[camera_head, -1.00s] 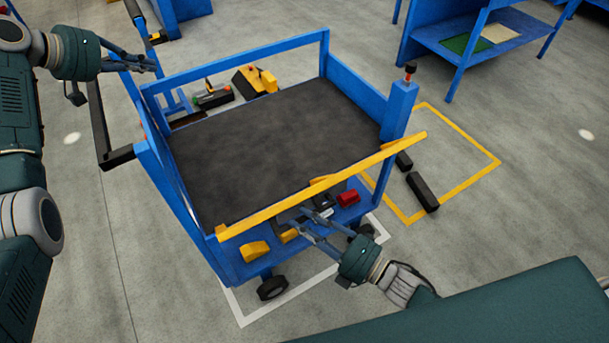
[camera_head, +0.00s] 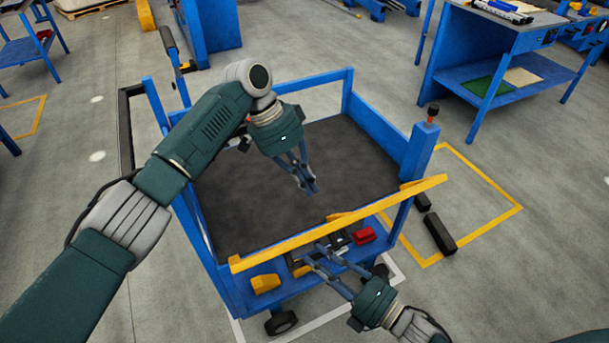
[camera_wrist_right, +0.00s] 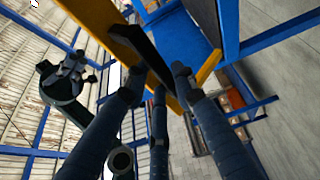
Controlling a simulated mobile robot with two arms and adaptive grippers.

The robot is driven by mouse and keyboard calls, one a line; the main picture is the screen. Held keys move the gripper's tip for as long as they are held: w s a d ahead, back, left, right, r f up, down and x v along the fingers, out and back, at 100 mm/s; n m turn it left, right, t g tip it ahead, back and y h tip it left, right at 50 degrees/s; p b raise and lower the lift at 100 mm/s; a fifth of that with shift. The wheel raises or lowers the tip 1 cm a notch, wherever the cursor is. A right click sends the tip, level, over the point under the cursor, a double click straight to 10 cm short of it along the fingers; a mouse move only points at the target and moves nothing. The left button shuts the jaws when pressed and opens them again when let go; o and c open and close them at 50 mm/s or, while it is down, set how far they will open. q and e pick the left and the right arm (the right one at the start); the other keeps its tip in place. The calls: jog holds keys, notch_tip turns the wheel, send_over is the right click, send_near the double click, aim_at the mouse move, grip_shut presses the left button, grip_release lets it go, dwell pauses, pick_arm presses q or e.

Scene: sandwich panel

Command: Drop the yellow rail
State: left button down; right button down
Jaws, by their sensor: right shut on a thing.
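The yellow rail (camera_head: 300,235) runs along the near side of the blue cart, at the height of its top edge. My right gripper (camera_head: 312,254) is just below and in front of the rail. In the right wrist view its fingers (camera_wrist_right: 163,84) are shut on a black grip bar (camera_wrist_right: 142,48) beside the yellow rail (camera_wrist_right: 100,22). My left gripper (camera_head: 314,191) hangs above the cart's dark bed (camera_head: 250,205), pointing down, with nothing visible in it. Its fingertips look close together; whether they are fully shut is unclear.
A lower shelf under the rail holds a yellow part (camera_head: 265,283) and a red part (camera_head: 364,235). A blue post (camera_head: 420,150) stands at the cart's right corner. Black blocks (camera_head: 440,235) lie on the floor to the right. A blue workbench (camera_head: 500,65) stands behind.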

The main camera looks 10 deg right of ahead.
aim_at(327, 225)
pick_arm(q)
jog(key=x, duration=0.2)
jog(key=s+x, duration=0.1)
jog(key=x, duration=0.4)
jog(key=shift+s+a, duration=0.1)
jog(key=shift+s, duration=0.25)
jog(key=shift+s+f, duration=0.3)
jog(key=shift+s, duration=0.1)
pick_arm(e)
jog(key=shift+f, duration=0.55)
pick_arm(q)
jog(key=shift+s+d+f, duration=0.25)
jog(key=shift+s+d, duration=0.1)
jog(key=shift+s, duration=0.25)
jog(key=shift+w, duration=0.1)
pick_arm(e)
jog(key=c, duration=1.5)
grip_release()
jog(key=shift+a, duration=0.1)
jog(key=shift+c, duration=0.2)
pick_arm(q)
jog(key=shift+w+a+f, duration=0.15)
jog(key=shift+w+a, duration=0.1)
pick_arm(e)
jog(key=shift+w, duration=0.25)
